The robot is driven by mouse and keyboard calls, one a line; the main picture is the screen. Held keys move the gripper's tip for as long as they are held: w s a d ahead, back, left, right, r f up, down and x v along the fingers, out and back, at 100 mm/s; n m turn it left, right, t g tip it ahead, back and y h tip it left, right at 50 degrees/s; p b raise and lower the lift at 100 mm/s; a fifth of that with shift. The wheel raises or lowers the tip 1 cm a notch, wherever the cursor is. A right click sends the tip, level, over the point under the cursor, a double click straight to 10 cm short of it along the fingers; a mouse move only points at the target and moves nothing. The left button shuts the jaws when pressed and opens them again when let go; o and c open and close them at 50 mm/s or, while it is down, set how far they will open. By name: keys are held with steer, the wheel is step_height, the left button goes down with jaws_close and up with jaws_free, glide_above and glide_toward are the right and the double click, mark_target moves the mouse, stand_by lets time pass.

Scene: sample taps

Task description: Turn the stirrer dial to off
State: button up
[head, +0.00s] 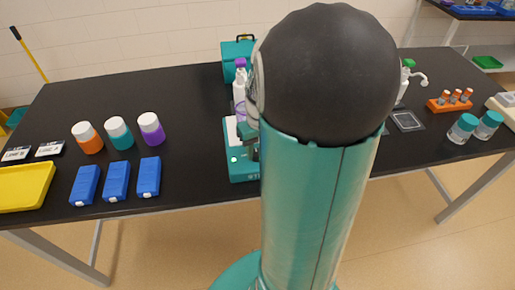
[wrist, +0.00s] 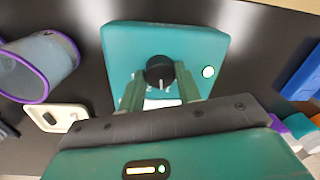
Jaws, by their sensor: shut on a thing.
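The stirrer (wrist: 125,52) is a teal box with a black round dial (wrist: 160,72) on its face and a pale round spot to the dial's right. In the wrist view my gripper (wrist: 161,82) has its two green fingers on either side of the dial, shut on it. A white pointer mark shows at the dial's lower edge. In the head view the stirrer (head: 240,165) stands at the front edge of the bench, partly hidden behind my arm. The dial and my fingertips are mostly hidden there.
A purple-rimmed beaker (wrist: 45,65) lies left of the stirrer in the wrist view. In the head view, blue boxes (head: 116,182), lidded jars (head: 120,132) and a yellow tray (head: 25,187) are on the left. Teal-capped jars (head: 463,128) and an orange rack (head: 450,103) are on the right.

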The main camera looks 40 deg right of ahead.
mark_target(257, 150)
steer(key=n, duration=0.6)
steer(key=shift+w+n, duration=0.1)
steer(key=shift+n, duration=0.2)
steer(key=n, duration=0.5)
steer(key=shift+n+g, duration=0.3)
steer(key=o, duration=1)
steer(key=r, duration=1.4)
steer(key=shift+w+d, duration=0.3)
